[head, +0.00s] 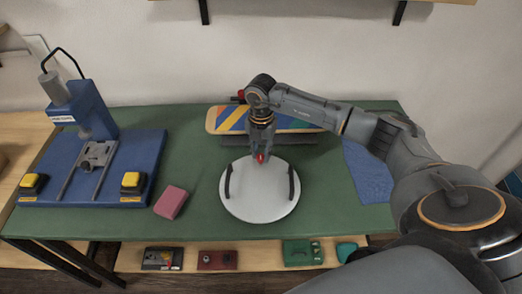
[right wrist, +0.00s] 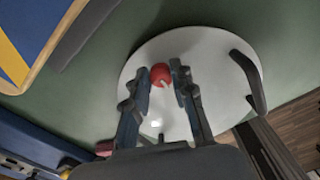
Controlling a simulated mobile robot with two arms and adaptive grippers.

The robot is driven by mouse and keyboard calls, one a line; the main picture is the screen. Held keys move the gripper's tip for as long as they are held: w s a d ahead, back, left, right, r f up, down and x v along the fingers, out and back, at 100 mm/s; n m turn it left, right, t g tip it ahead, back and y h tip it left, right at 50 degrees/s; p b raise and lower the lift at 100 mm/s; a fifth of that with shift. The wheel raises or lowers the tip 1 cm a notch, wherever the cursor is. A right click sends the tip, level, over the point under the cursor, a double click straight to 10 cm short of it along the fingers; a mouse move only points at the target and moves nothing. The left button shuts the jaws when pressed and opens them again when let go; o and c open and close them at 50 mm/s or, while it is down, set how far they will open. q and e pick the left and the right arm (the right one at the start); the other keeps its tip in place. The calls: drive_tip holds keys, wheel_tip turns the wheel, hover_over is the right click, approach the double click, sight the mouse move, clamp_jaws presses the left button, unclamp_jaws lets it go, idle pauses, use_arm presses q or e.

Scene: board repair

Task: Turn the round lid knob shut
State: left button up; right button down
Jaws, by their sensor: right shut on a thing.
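A round white lid (head: 258,207) with two dark curved handles lies on the green table. A small red round knob (head: 260,159) is near its far edge; in the right wrist view the knob (right wrist: 160,73) is between my fingertips. My right gripper (head: 261,152) points down over the far part of the lid and is shut on the red knob. Its two fingers (right wrist: 158,70) also show in the right wrist view, one on each side of the knob. The knob's underside is hidden. My left gripper is not in view.
A striped board (head: 223,119) lies behind the lid. A blue press (head: 60,180) with yellow buttons stands at the left. A pink block (head: 171,202) and a blue cloth (head: 367,173) flank the lid. Several items lie on the shelf below.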

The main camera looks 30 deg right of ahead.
sight(261, 154)
idle(0.4)
drive_tip(key=c, duration=1.1)
unclamp_jaws()
wheel_tip(261, 154, up, 12)
